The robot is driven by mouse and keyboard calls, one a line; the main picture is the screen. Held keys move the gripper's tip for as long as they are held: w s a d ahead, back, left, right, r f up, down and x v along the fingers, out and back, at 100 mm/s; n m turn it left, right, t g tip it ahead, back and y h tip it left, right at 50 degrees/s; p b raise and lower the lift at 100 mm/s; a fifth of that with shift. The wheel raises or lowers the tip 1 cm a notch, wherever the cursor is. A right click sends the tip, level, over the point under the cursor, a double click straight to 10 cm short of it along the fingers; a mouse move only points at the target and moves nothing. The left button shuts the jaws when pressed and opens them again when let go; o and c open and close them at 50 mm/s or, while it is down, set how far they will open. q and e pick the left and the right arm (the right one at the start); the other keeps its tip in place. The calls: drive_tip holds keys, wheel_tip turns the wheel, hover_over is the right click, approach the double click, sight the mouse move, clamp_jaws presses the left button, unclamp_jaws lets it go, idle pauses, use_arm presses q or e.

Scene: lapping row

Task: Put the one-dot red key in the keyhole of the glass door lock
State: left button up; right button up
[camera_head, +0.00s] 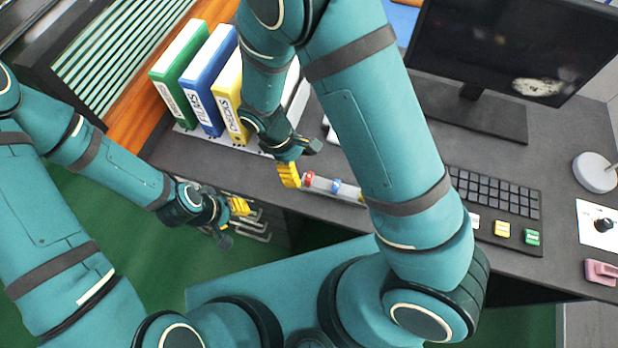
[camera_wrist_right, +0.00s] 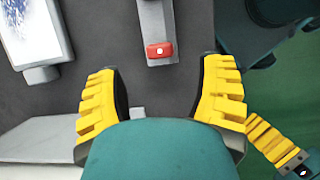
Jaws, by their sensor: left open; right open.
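A red key (camera_head: 309,179) lies at the left end of a narrow grey tray (camera_head: 347,195) on the desk, with a blue key (camera_head: 336,186) to its right. In the right wrist view the red key (camera_wrist_right: 160,49) shows one pale mark on its top. My right gripper (camera_head: 289,174) is open and empty, just left of the red key; in its wrist view the key lies ahead, between and beyond the fingers (camera_wrist_right: 162,80). My left gripper (camera_head: 239,207) is open and empty off the desk's front edge. I cannot make out the glass door lock.
Green, blue and yellow binders (camera_head: 228,100) stand at the back left of the desk (camera_head: 190,155). A monitor (camera_head: 510,45), a keyboard (camera_head: 497,193) and small yellow and green blocks are on the right. My right arm hides the desk's middle.

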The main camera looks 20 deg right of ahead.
sight(307, 176)
drive_tip(key=shift+b+x, duration=0.65)
drive_tip(key=shift+x, duration=2.2)
drive_tip(key=c, duration=1.1)
